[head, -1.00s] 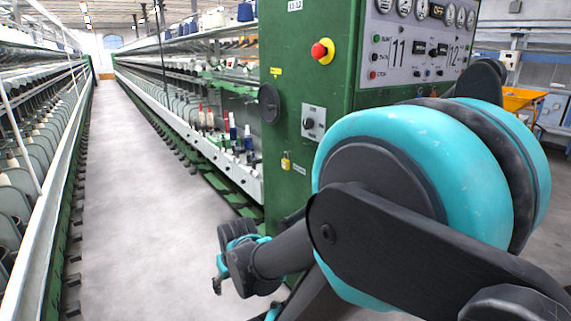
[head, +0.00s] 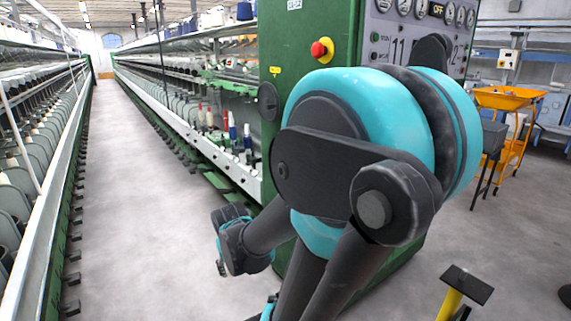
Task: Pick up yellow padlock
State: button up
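The yellow padlock does not show now. My arm covers the part of the green cabinet (head: 300,32) front where it hung a second ago. The end of my arm with my gripper (head: 221,266) is at the lower middle, over the aisle floor and left of the cabinet. Only a small dark and teal part of the gripper shows, seen from the side. Its fingers are too small and turned away to tell whether they are open or shut.
A spinning machine (head: 190,125) runs back from the cabinet, and another (head: 50,150) lines the left. The aisle floor (head: 130,190) between them is clear. A red stop button (head: 319,49) is on the cabinet. An orange cart (head: 508,98) stands at the right.

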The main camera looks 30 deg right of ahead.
jog(key=w+d+r+m+g+h, duration=0.1)
jog(key=w+d+r+m+h, duration=0.2)
jog(key=w+d+m+h, duration=0.7)
jog(key=w+d+r+m+g+h, duration=0.1)
jog(key=w+d+r, duration=0.35)
jog(key=w, duration=1.15)
jog(key=w+d+r+m+h, duration=0.3)
jog(key=w+d+m+h, duration=0.25)
jog(key=w+d, duration=0.55)
jog(key=shift+n+g, duration=0.25)
jog(key=shift+g, duration=0.15)
jog(key=shift+w+d+f, duration=0.1)
jog(key=shift+w+d, duration=0.55)
jog(key=shift+d, duration=1.8)
jog(key=shift+w+d+f, duration=0.1)
jog(key=shift+w+d, duration=0.55)
jog(key=shift+d, duration=1.85)
jog(key=shift+w+d+f, duration=0.1)
jog(key=shift+w+d, duration=0.55)
jog(key=shift+d, duration=1.8)
jog(key=shift+c, duration=0.3)
jog(key=c, duration=1.2)
jog(key=shift+r, duration=0.2)
